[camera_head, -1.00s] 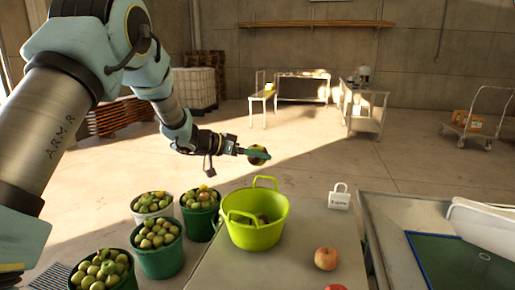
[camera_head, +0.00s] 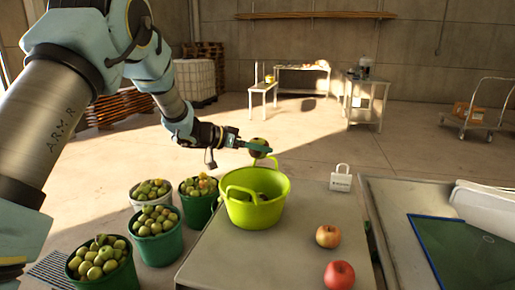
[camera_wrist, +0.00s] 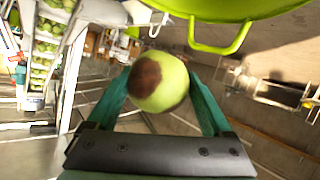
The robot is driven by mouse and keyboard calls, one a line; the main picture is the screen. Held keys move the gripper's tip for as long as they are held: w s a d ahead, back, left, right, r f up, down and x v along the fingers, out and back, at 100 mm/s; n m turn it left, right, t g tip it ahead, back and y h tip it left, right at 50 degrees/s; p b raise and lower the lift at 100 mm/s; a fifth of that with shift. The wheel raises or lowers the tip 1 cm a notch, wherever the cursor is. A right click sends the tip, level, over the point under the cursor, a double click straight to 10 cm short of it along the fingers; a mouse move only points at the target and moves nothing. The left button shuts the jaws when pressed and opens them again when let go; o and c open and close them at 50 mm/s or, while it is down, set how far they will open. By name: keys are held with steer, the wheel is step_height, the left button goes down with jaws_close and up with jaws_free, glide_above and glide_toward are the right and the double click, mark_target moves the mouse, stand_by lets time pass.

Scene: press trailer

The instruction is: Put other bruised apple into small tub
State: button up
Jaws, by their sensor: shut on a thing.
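My gripper (camera_head: 259,147) is shut on a bruised apple (camera_head: 257,142), green with a dark brown patch, held in the air. The wrist view shows the apple (camera_wrist: 158,81) between the two green fingers. The small tub (camera_head: 254,213) is lime green with two handles and stands on the table. The held apple is above and beyond the tub's far handle, apart from the tub as far as I can tell. Something dark and roundish lies inside the tub, partly hidden by its wall. In the wrist view the tub's rim and a handle (camera_wrist: 222,40) show at the top.
A yellowish-red apple (camera_head: 328,236) and a red apple (camera_head: 339,275) lie on the grey table (camera_head: 285,255). A white tag-like block (camera_head: 341,180) stands at the table's far right. Several apple-filled buckets (camera_head: 158,243) stand left of the table.

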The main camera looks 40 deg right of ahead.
steer(key=o, duration=1.3)
steer(key=b+v, duration=0.2)
steer(key=v, duration=0.9)
